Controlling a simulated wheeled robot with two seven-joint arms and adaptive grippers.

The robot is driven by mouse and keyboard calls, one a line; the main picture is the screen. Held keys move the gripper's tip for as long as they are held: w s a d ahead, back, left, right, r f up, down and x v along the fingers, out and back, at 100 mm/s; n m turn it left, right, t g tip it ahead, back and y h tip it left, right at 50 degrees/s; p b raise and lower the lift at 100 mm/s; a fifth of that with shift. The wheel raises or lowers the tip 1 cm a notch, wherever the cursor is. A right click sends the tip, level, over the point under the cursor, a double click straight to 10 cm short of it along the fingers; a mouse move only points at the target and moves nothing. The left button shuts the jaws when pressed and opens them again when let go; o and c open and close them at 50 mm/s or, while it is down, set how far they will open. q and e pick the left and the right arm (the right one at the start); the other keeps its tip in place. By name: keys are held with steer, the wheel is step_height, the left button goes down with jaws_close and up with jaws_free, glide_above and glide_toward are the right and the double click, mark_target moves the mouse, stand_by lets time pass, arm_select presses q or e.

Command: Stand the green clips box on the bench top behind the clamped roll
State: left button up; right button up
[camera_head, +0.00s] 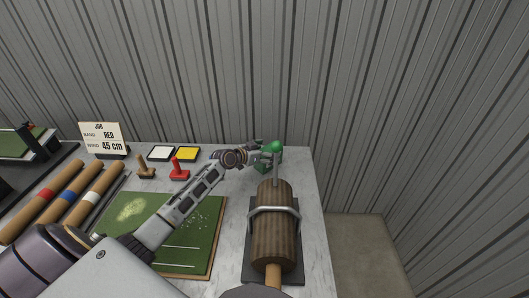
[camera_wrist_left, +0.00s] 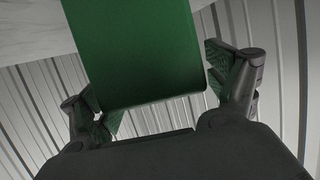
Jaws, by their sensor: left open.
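The green clips box (camera_head: 262,168) is at the bench top's far end, behind the clamped roll (camera_head: 273,225) and partly hidden by my left gripper (camera_head: 262,154). It looks upright, its base near or on the bench top (camera_head: 298,164); contact is not clear. In the left wrist view the box (camera_wrist_left: 135,45) fills the upper middle. The fingers of my left gripper (camera_wrist_left: 160,98) are spread on either side of it, with a gap showing on the right. The roll lies under a metal clamp strap. My right gripper is not in view.
A red-handled stamp (camera_head: 179,170), a wooden-handled stamp (camera_head: 146,168), white and yellow pads (camera_head: 187,154) and a job card (camera_head: 103,138) are to the left. A ribbed wall rises behind the bench.

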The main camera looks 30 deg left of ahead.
arm_select(q)
steer(key=shift+r, duration=0.1)
steer(key=v, duration=1.2)
steer(key=shift+b, duration=0.35)
steer(key=shift+s+a, duration=0.1)
stand_by(0.8)
